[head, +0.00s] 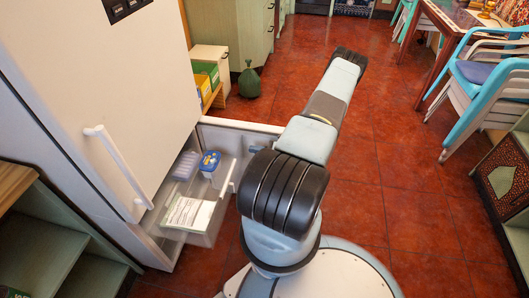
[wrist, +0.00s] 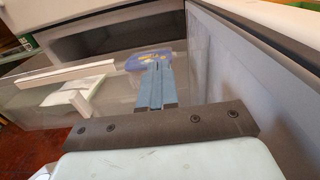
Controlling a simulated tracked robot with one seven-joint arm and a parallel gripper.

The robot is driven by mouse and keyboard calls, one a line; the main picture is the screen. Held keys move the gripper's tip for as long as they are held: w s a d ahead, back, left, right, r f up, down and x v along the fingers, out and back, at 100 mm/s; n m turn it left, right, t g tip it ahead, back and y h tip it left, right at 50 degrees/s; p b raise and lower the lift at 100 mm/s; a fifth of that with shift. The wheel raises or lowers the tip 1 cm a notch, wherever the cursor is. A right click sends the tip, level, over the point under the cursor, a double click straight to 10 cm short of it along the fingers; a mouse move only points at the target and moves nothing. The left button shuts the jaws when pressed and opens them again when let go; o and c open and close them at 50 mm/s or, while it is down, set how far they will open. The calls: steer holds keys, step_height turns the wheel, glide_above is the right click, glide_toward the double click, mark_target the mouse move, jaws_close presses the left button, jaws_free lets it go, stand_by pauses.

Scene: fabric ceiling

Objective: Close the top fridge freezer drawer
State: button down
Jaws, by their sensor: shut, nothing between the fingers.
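The white fridge freezer (head: 110,75) stands at the left in the head view, its upper door shut. Its lower freezer door (head: 235,138) hangs open. The see-through top drawer (head: 215,222) sticks out of the compartment and holds a blue-lidded tub (head: 210,163), a clear tub and a flat white packet (head: 188,213). In the wrist view, my gripper (wrist: 156,70) is shut and empty, pointing towards the drawer and the blue-lidded tub (wrist: 150,60). Whether the fingers touch the drawer I cannot tell. In the head view my arm mostly hides the gripper.
The open freezer door also shows close on the right in the wrist view (wrist: 240,80). Green shelves (head: 45,245) stand at the left. Chairs (head: 480,80) and a table stand right. The red tiled floor between is clear.

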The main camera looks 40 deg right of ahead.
mark_target(239, 147)
steer(key=shift+x, duration=2.35)
